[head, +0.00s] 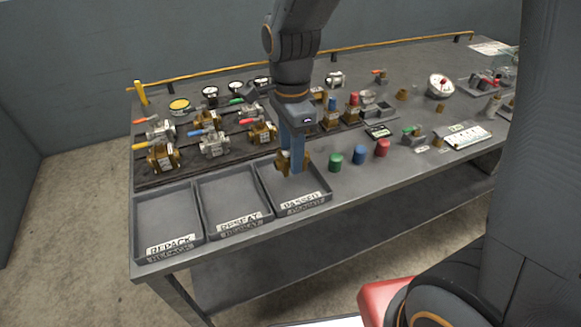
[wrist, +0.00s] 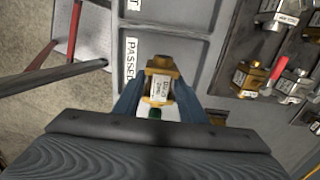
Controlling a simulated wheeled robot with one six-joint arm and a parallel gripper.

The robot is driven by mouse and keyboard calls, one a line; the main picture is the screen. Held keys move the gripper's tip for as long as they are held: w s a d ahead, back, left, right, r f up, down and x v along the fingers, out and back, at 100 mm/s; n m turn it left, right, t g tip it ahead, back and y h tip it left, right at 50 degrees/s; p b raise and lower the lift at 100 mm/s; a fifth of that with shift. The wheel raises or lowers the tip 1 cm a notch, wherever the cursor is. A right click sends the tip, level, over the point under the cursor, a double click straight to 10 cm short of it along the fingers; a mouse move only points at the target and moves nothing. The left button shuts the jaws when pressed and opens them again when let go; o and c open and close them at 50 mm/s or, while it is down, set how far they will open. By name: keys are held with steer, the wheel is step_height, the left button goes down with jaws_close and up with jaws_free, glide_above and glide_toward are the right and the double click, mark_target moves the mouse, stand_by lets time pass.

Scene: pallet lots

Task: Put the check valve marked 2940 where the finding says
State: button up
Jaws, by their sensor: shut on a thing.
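My gripper (head: 291,150) is shut on a brass check valve (head: 283,163) with a white tag. The valve is at the PASSED tray (head: 318,196), low over its back part; I cannot tell whether it touches the tray floor. In the wrist view the valve (wrist: 160,82) sits between the blue fingers of my gripper (wrist: 158,95), and its tag is too small to read surely. The RESEAT tray (head: 205,205) and the REPACK tray (head: 145,215) stand to the left and look empty. The written finding cannot be made out.
Several valves with coloured handles (head: 210,143) stand on a dark board behind the trays. Green, blue and red caps (head: 359,155) stand right of the PASSED tray. Gauges (head: 440,86) and small fittings lie farther back. A yellow rail (head: 200,79) runs along the back edge.

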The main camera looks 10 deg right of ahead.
steer(key=shift+f, duration=2.45)
steer(key=shift+f, duration=0.1)
steer(key=o, duration=1.4)
step_height(320, 180, up, 12)
steer(key=shift+b, duration=0.45)
steer(key=s+d+f+n, duration=0.2)
steer(key=d+n, duration=0.2)
steer(key=s+d+f+n, duration=0.2)
steer(key=d+f+n, duration=0.1)
steer(key=d+n, duration=0.1)
steer(key=s+d+f+n, duration=0.3)
steer(key=d+n, duration=0.1)
steer(key=n, duration=0.1)
steer(key=shift+f+n+t, duration=0.15)
steer(key=shift+n+t, duration=0.15)
steer(key=shift+s+d+f+n, duration=0.3)
steer(key=shift+d+n, duration=0.1)
steer(key=shift+n, duration=0.2)
